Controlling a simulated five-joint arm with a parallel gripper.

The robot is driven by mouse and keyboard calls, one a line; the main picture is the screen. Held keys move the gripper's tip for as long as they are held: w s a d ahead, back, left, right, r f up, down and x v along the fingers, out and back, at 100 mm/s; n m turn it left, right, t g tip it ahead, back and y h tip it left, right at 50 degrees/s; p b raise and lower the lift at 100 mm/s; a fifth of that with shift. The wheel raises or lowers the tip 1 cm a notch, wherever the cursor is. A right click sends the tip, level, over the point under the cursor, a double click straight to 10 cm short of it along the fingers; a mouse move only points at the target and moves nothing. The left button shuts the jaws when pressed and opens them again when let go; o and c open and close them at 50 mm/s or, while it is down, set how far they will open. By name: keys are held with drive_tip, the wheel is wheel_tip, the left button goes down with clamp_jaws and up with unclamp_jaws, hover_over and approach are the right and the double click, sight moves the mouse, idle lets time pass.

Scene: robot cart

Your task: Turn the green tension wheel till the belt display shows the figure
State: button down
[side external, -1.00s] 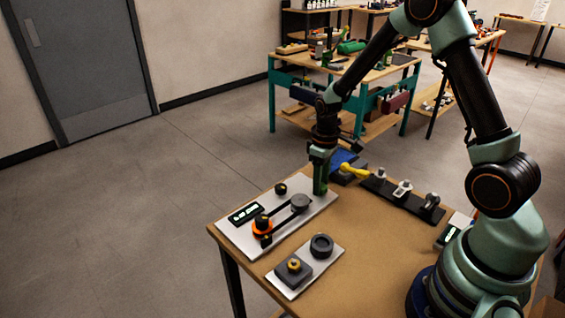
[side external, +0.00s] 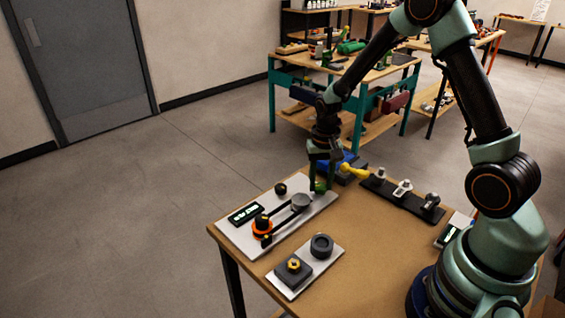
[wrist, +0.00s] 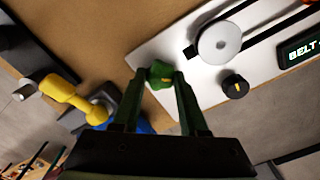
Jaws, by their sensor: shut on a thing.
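The green tension wheel (wrist: 160,73) sits at the edge of the white belt board (wrist: 157,48). In the wrist view my gripper (wrist: 161,76) has its two green fingers closed on either side of the wheel. In the side view the wheel (side external: 320,187) shows just below my gripper (side external: 322,183), at the board's back right corner. The belt display (side external: 246,214) is a black box with pale lettering too small to read. In the wrist view the display (wrist: 303,50) is cut off, with only "BELT" legible.
A grey pulley (wrist: 219,38) and a black knob (wrist: 235,87) are on the board near the wheel. A yellow-handled tool (side external: 353,171) and a black rack (side external: 402,197) stand to the right. A second plate (side external: 306,265) lies in front.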

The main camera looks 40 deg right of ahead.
sight(321, 185)
drive_tip(key=shift+m, duration=0.6)
drive_tip(key=shift+r, duration=0.1)
drive_tip(key=shift+c, duration=2.2)
unclamp_jaws()
wheel_tip(321, 185, up, 12)
